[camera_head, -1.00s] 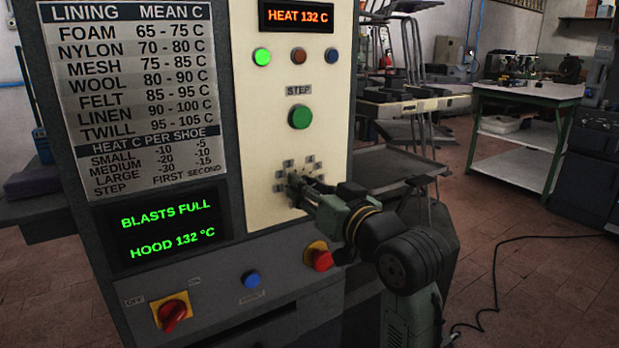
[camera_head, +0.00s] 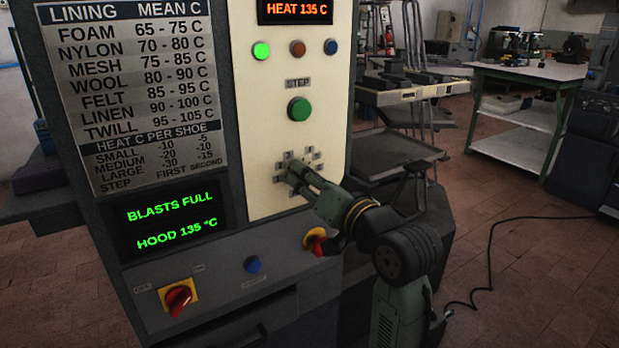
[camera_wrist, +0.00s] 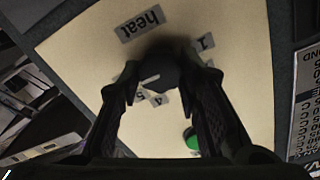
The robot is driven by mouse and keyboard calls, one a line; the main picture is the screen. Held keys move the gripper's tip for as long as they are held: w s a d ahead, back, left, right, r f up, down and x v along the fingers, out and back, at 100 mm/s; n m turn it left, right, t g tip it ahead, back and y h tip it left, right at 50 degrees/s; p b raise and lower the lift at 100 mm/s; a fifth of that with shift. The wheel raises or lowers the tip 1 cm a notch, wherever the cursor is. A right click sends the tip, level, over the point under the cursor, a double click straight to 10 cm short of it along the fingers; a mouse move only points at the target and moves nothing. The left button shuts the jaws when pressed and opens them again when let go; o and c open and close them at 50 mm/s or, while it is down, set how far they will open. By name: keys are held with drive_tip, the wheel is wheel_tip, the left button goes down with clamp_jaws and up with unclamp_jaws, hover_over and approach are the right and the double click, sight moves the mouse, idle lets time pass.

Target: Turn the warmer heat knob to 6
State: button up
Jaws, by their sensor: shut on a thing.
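My gripper (camera_head: 297,170) is at the cream panel, at the ring of small grey number labels. In the wrist view my gripper (camera_wrist: 163,82) is shut on the dark round heat knob (camera_wrist: 160,68), one finger on each side. A "heat" label (camera_wrist: 141,24) lies beside the knob, with labels 1, 4 and 5 partly showing around it. Other numbers are hidden by the fingers and the knob's shadow. I cannot tell which number the knob points to. The heat display (camera_head: 297,9) reads HEAT 135 C.
A green STEP button (camera_head: 299,109) sits above the knob. A green screen (camera_head: 170,221) reads BLASTS FULL, HOOD 135 °C. Red switches (camera_head: 179,298) and a blue button (camera_head: 252,265) are on the lower panel. A rack (camera_head: 400,150) stands right of the machine.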

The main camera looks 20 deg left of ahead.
drive_tip(key=o, duration=1.1)
drive_tip(key=shift+o, duration=0.2)
drive_tip(key=v, duration=1.2)
drive_tip(key=shift+a, duration=0.1)
